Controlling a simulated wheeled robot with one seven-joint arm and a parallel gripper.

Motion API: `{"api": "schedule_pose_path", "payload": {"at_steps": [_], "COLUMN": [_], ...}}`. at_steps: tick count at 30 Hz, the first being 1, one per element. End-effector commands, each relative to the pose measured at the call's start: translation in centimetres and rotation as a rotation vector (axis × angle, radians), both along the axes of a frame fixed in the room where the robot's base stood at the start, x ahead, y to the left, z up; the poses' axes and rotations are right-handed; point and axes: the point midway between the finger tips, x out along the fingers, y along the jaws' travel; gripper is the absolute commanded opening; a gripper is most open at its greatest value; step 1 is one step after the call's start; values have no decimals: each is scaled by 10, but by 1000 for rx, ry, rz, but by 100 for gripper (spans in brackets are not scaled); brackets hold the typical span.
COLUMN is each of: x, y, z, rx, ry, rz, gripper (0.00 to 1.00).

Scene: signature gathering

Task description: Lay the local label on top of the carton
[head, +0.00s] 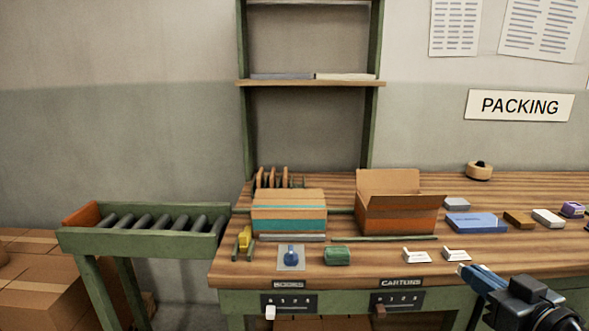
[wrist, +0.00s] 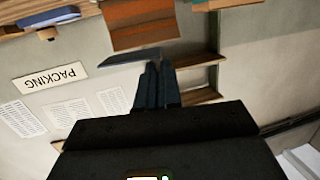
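The carton (head: 395,214) stands on the bench with its flaps up and open. It also shows upside down at the top of the wrist view (wrist: 142,36). Two small white labels, one left (head: 416,255) and one right (head: 456,254), show near the bench's front edge. Their print is too small to read. My gripper (head: 462,270) is in front of the carton, to its lower right. In the wrist view its fingers (wrist: 155,70) are close together, on a thin flat label-like piece (wrist: 128,58). That piece's face is hidden, so I cannot tell which label it is.
A green block (head: 337,256) is near the front edge. A shelf (head: 310,83) rises behind. A roller conveyor (head: 150,222) is at left.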

Motion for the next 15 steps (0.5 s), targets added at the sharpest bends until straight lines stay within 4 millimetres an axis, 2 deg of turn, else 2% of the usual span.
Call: {"api": "schedule_pose_path", "payload": {"at_steps": [2,10,15], "x": [0,5,6], "y": [0,15,28], "z": [0,-34,-63], "rx": [0,2,1], "ry": [0,2,4], "rz": [0,-19,-37], "gripper": [0,0,0]}}
